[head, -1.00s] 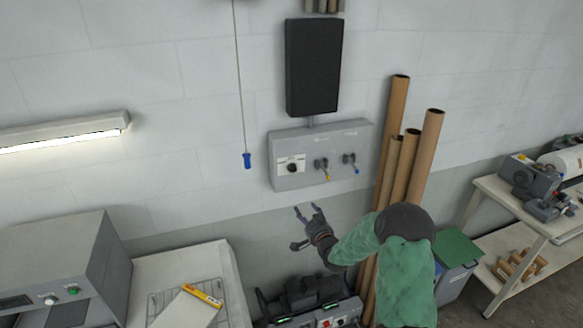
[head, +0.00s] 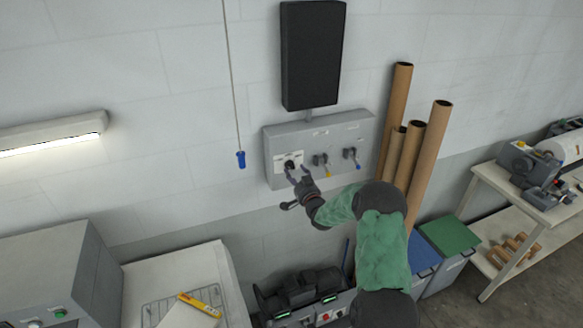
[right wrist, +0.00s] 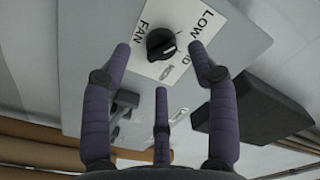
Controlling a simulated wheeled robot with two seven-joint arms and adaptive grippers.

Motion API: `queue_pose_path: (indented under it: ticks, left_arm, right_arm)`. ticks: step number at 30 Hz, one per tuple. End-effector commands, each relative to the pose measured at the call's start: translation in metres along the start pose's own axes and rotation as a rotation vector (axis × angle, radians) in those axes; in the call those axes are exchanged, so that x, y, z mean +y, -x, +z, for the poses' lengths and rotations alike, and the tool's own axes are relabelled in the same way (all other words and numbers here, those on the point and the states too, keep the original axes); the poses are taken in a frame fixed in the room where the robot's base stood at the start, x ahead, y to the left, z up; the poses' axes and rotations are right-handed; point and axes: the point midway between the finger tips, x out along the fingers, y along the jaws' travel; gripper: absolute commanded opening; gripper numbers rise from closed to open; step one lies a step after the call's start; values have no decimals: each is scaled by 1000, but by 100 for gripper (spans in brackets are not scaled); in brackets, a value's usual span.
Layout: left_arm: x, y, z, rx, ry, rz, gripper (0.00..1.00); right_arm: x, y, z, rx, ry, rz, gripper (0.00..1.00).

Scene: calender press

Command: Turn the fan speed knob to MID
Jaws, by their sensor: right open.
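The fan speed knob (head: 289,165) is a small black dial on a white label plate at the left of the grey wall panel (head: 345,136). In the right wrist view the black knob (right wrist: 161,43) sits on the white plate, with FAN, LOW and a partly hidden word ending in D printed around it. My right gripper (head: 297,173) is open just in front of the knob, at its lower right. In the right wrist view its fingers (right wrist: 160,66) point toward the knob, apart from each other, with nothing held. My left gripper is not in view.
A blue pull handle (head: 241,159) hangs on a cord to the left. Cardboard tubes (head: 429,150) lean on the wall at right.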

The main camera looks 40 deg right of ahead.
Motion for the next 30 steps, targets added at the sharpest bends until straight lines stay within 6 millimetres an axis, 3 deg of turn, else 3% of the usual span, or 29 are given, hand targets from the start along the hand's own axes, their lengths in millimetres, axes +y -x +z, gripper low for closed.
queue_pose_path:
  ticks: [9, 22, 23, 28, 30]
  left_arm:
    - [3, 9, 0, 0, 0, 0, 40]
    - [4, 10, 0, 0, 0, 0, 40]
    - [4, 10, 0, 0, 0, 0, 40]
    - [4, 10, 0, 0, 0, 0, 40]
    - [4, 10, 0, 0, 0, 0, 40]
  right_arm:
    - [0, -35, 0, 0, 0, 0, 59]
    - [0, -43, 0, 1, 0, 1, 59]
    - [0, -43, 0, 0, 0, 1, 56]
    - [0, -42, 0, 0, 0, 1, 8]
    - [0, -42, 0, 0, 0, 1, 3]
